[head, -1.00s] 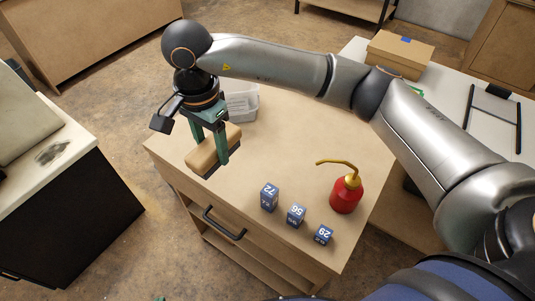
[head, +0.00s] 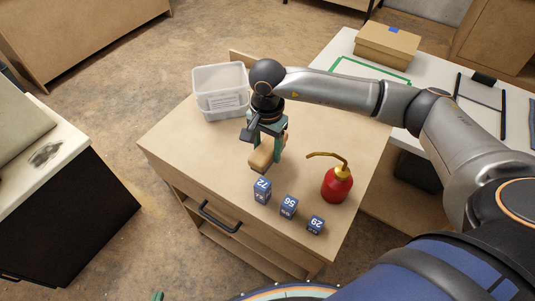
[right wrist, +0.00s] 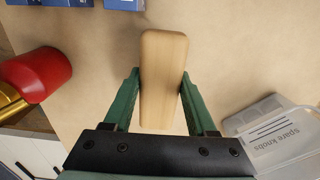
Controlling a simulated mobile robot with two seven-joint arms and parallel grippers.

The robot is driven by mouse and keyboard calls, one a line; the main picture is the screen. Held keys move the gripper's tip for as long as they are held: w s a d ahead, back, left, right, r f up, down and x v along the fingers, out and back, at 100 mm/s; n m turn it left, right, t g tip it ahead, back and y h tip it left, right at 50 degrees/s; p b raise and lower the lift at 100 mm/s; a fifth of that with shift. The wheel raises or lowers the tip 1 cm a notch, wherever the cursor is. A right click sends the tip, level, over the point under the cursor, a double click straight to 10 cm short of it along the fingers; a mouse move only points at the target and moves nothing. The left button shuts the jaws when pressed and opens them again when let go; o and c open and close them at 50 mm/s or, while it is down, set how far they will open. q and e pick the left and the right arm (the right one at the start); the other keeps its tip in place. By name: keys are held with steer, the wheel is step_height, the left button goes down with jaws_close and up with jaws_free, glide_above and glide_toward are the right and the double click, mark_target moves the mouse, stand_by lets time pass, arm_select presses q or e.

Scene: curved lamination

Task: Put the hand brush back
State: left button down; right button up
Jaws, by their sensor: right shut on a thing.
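The hand brush (head: 262,157) has a pale wooden block-like body. My right gripper (head: 268,143) is shut on it, above the wooden cabinet top and behind the blue number blocks. I cannot tell whether the brush touches the top. In the right wrist view the brush (right wrist: 163,75) lies lengthwise between the two green fingers of the right gripper (right wrist: 162,90); its bristles are hidden below. Only a small green tip of my left gripper (head: 157,296) shows at the bottom edge, so its opening is hidden.
Several blue number blocks (head: 289,206) and a red oil can (head: 337,184) stand near the cabinet's front. A clear bin (head: 221,92) stands at its back left. A white table (head: 345,47) behind carries a green outline (head: 358,66) and a cardboard box (head: 388,45). A dark-fronted bench (head: 70,205) stands left.

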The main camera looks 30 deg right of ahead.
mark_target(268, 147)
step_height(268, 147, down, 3)
steer(key=shift+r+p, duration=0.2)
steer(key=shift+p, duration=0.15)
steer(key=shift+f, duration=0.35)
steer(key=o, duration=1.3)
steer(key=shift+r, duration=0.2)
step_height(268, 147, up, 12)
steer(key=shift+f+b, duration=0.1)
steer(key=shift+b, duration=0.45)
